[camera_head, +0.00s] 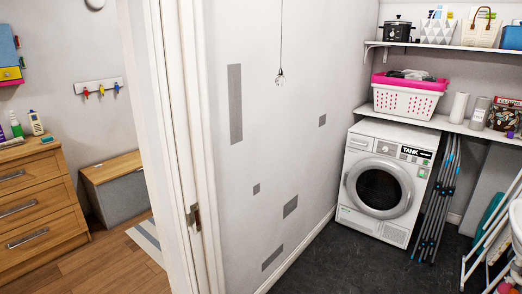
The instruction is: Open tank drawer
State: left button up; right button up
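A white dryer (376,184) stands on the dark floor at the right, below a shelf. Its round door with a dark window looks shut. A label reading TANK (410,151) is on the upper right of its front, beside a dark display. A pale panel (361,142) is at the upper left of the front and looks flush. The drawer's exact edges are too small to tell. Neither of my grippers is in view.
A wall and an open doorway frame (170,120) stand between the wooden drawers (35,205) and the dryer's room. Folded racks (437,205) lean right of the dryer. A pink-rimmed basket (405,103) sits above it. The dark floor (345,265) before the dryer is clear.

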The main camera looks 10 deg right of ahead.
aim_at(362, 142)
jog(key=i+l+z, duration=0.25)
jog(key=i+z, duration=0.7)
jog(key=i+j+z, duration=0.2)
jog(key=i+z, duration=0.3)
jog(key=i, duration=0.15)
jog(key=i+u, duration=0.15)
jog(key=i, duration=0.3)
jog(key=i+l+u, duration=0.15)
jog(key=i, duration=0.25)
jog(key=i+l+u, duration=0.1)
jog(key=i, duration=0.3)
jog(key=i+l+u, duration=0.15)
jog(key=i+l, duration=0.15)
jog(key=i, duration=0.1)
